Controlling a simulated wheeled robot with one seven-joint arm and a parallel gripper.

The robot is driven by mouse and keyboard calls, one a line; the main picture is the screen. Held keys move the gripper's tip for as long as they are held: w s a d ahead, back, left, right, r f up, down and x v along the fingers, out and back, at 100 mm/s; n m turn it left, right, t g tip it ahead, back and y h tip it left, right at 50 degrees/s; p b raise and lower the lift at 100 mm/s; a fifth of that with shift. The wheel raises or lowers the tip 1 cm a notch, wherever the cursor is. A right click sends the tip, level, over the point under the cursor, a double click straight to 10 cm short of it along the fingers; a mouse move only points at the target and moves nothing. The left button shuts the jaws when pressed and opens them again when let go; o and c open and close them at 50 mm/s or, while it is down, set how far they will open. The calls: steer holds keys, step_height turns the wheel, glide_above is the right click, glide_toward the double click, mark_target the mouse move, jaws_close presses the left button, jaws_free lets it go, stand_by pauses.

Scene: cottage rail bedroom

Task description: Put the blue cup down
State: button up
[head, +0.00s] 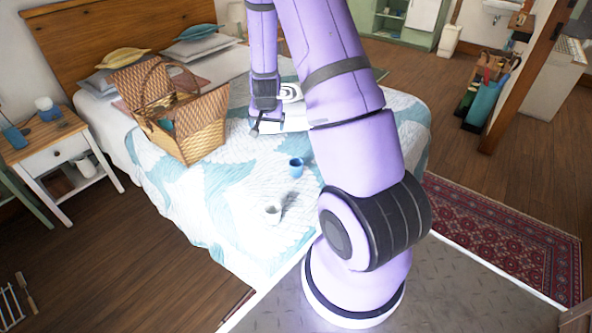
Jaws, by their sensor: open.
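The blue cup (296,167) stands upright on the bed's quilt (238,190), left of my arm. My gripper (267,125) is open, with nothing seen between its fingers. It points down over the bed, above and to the left of the blue cup in the picture and apart from it. A white or grey cup (272,214) sits nearer on the quilt, with a shadow beside it.
A wicker picnic basket (200,140) with raised lids stands on the bed, left of my gripper. A white item with a dark spiral (291,92) is partly hidden behind my arm. A nightstand (55,155) stands at left. The near-left quilt is clear.

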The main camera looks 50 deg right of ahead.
steer(key=m+g+h, duration=0.1)
steer(key=m, duration=0.1)
glide_toward(296, 163)
step_height(296, 163, up, 2)
steer(key=a, duration=0.3)
steer(key=f, duration=0.1)
steer(key=d+f, duration=0.1)
steer(key=f, duration=0.1)
steer(key=shift+s+d+f+h, duration=0.15)
steer(key=shift+d+f+h, duration=0.15)
steer(key=shift+d, duration=0.05)
steer(key=shift+s+x, duration=0.15)
steer(key=shift+x, duration=1.5)
steer(key=shift+s+x, duration=0.15)
steer(key=shift+x, duration=1.45)
steer(key=shift+d, duration=0.15)
steer(key=c, duration=1.1)
